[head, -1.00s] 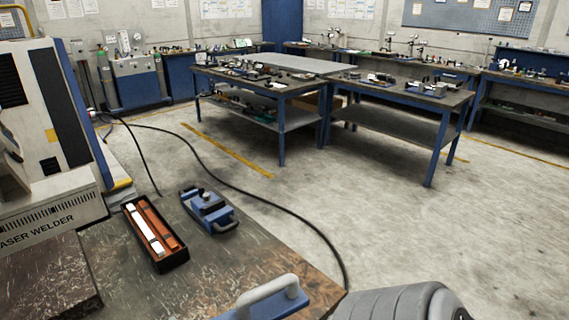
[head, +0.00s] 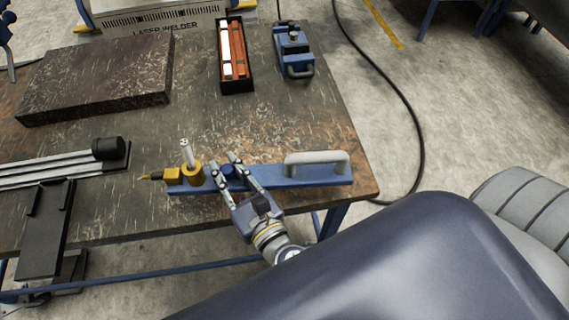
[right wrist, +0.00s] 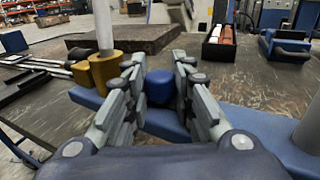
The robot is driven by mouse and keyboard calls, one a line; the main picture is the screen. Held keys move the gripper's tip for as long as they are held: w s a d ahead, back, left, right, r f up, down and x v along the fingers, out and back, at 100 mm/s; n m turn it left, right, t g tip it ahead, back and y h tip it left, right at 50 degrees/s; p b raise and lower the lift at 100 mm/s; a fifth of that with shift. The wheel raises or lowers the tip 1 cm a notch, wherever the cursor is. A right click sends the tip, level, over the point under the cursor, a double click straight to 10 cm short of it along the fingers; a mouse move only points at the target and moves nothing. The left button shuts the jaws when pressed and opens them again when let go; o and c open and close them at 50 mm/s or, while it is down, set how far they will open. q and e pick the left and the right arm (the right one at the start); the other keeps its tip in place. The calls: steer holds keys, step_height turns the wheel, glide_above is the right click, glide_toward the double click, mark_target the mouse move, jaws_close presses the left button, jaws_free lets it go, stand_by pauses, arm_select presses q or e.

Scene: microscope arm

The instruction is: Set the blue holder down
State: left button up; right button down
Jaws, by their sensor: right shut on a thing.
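The blue holder (head: 300,178) is a long blue bar with a pale grey loop handle (head: 318,158) at its right end. At its left end are yellow blocks (head: 192,174), an upright metal rod and a dark tip. My right gripper (head: 228,170) is shut on the blue round knob at the bar's middle. In the right wrist view the fingers stand on both sides of this knob (right wrist: 160,87). The bar lies level over the front right edge of the workbench (head: 135,200); I cannot tell whether it touches the top. My left gripper is not in view.
A black tray (head: 222,60) with orange and white pieces and a blue device (head: 294,50) stand at the back. A dark slab (head: 100,78) lies back left. Metal rails (head: 60,170) lie at the left. The bench between slab and holder is clear.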

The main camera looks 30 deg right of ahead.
mark_target(191, 186)
steer(key=shift+n+y, duration=0.6)
steer(key=shift+y, duration=0.2)
steer(key=a, duration=0.2)
steer(key=w+a, duration=0.1)
steer(key=a, duration=0.2)
steer(key=w+a, duration=0.1)
steer(key=a, duration=0.2)
steer(key=shift+a+b, duration=0.1)
steer(key=shift+b, duration=0.2)
steer(key=d, duration=0.5)
steer(key=w+d+f, duration=0.1)
steer(key=d, duration=0.9)
steer(key=shift+w+d+f, duration=0.25)
steer(key=shift+w, duration=0.15)
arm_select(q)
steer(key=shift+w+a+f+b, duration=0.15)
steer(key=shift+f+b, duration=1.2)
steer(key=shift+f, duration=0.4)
arm_select(e)
steer(key=shift+f, duration=1.75)
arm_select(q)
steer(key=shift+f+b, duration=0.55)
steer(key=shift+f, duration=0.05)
arm_select(e)
steer(key=shift+f, duration=0.6)
steer(key=c, duration=1.4)
jaws_free()
steer(key=shift+f, duration=0.1)
steer(key=shift+o, duration=0.2)
steer(key=shift+s, duration=0.1)
